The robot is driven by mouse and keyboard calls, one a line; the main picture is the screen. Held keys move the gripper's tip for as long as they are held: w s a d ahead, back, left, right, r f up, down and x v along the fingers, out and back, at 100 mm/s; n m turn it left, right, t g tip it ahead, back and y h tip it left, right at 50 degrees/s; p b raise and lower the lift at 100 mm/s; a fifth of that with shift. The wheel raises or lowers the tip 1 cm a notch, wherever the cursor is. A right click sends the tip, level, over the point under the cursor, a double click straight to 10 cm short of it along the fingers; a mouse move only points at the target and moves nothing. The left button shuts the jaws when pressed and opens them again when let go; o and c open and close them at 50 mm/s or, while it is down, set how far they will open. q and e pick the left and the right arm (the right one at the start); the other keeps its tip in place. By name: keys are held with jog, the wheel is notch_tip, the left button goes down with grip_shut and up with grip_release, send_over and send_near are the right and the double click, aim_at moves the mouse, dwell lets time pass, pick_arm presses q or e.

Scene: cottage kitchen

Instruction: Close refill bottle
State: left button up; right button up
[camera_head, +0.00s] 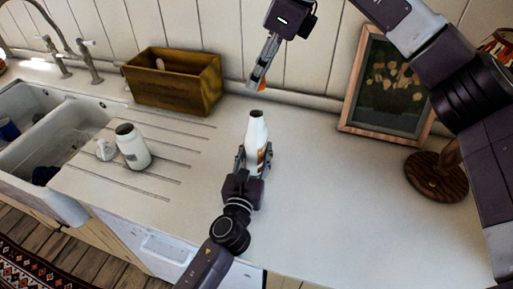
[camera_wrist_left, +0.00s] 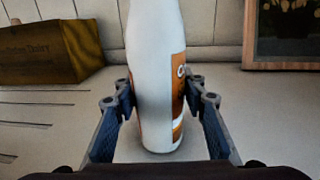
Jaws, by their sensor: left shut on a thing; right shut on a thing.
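The white refill bottle (camera_head: 257,132) with an orange label stands upright on the counter, its mouth open and dark at the top. My left gripper (camera_head: 252,163) is shut around the bottle's lower body. The left wrist view shows the bottle (camera_wrist_left: 155,70) between the fingers of that gripper (camera_wrist_left: 160,95), its top out of frame. My right gripper (camera_head: 260,80) is shut on a small orange cap (camera_head: 257,85), mostly hidden by the fingers. The cap is above the bottle mouth and apart from it.
A wooden box (camera_head: 172,98) stands at the back left. A framed picture (camera_head: 388,92) leans on the wall, near a round wooden stand (camera_head: 432,180). The front right counter is clear.

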jog(key=shift+f, duration=2.45)
jog(key=shift+a, duration=0.1)
jog(key=shift+f, duration=0.9)
jog(key=shift+f, duration=0.55)
